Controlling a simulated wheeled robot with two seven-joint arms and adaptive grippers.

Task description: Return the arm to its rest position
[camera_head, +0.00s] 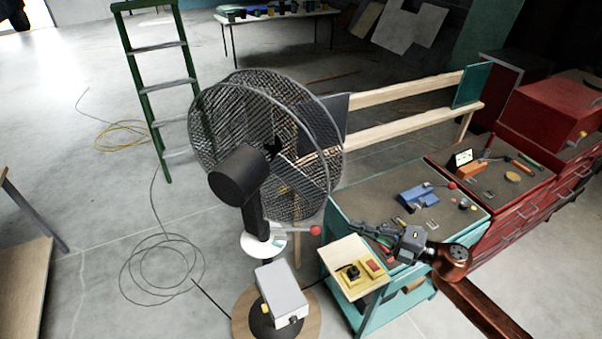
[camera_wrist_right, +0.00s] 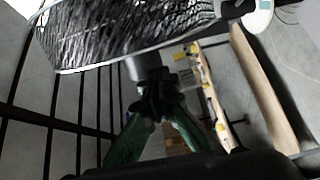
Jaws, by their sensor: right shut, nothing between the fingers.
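My right arm comes in from the lower right in the head view, with an orange-brown link. My right gripper (camera_head: 358,227) is grey and sits above the front of the teal workbench (camera_head: 345,212), beside the pale wooden panel with the yellow control box. Its fingers are together with nothing between them. In the wrist view, the gripper's fingers (camera_wrist_right: 158,92) meet in front of the camera. My left arm and gripper are not in view.
A large fan (camera_head: 262,150) stands left of my gripper; its cage fills the upper wrist view (camera_wrist_right: 125,30). The control box (camera_head: 362,272) lies below my gripper. A blue vise (camera_head: 416,196) stands on the bench, with red drawer cabinets (camera_head: 515,213) to the right.

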